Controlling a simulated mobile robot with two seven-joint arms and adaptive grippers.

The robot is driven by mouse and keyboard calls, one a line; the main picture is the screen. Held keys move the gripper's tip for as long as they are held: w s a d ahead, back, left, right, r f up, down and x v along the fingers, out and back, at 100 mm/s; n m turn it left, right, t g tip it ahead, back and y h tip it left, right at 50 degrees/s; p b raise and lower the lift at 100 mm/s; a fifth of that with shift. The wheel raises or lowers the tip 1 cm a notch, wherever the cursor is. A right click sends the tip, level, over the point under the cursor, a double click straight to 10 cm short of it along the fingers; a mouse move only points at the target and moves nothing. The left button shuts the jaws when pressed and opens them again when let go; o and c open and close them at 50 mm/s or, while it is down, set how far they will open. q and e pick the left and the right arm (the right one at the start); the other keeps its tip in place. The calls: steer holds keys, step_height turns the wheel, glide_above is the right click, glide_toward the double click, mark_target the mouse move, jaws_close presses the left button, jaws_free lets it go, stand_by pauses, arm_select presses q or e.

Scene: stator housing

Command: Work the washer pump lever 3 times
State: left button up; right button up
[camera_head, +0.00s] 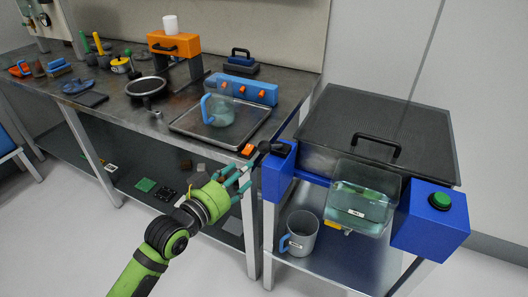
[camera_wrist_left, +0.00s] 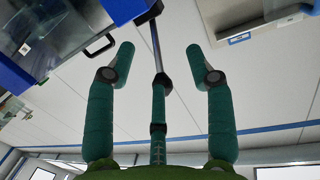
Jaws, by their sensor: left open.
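The washer is a metal-topped box (camera_head: 375,125) with blue side parts, at the right. At its left front stands a blue block (camera_head: 278,174) with a short black lever (camera_head: 268,147) at its top. My left gripper (camera_head: 243,177) is open in front of the block and to the left of the lever, with teal fingers pointing toward it. In the left wrist view the open fingers (camera_wrist_left: 163,58) spread wide, and a thin grey rod (camera_wrist_left: 155,40) shows between them; I cannot tell if it is the lever. No contact is clear. My right gripper is not in view.
A clear tank (camera_head: 362,197) hangs at the washer's front, beside a blue box with a green button (camera_head: 440,201). A grey mug (camera_head: 300,235) stands on the shelf below. The workbench at left holds a tray (camera_head: 240,130) with a clear jug (camera_head: 219,110).

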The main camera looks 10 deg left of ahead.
mark_target(260, 150)
arm_select(q)
steer(key=shift+m+t+h, duration=0.3)
steer(key=shift+m+h, duration=0.2)
steer(key=shift+h, duration=0.2)
steer(key=r, duration=0.2)
steer(key=d+r, duration=0.1)
steer(key=s+d+r, duration=0.1)
steer(key=r, duration=0.1)
steer(key=shift+s+d+r, duration=0.1)
steer(key=shift+r, duration=0.2)
steer(key=x, duration=0.5)
steer(key=shift+p, duration=0.35)
steer(key=shift+x, duration=0.75)
steer(key=shift+f, duration=0.1)
jaws_close()
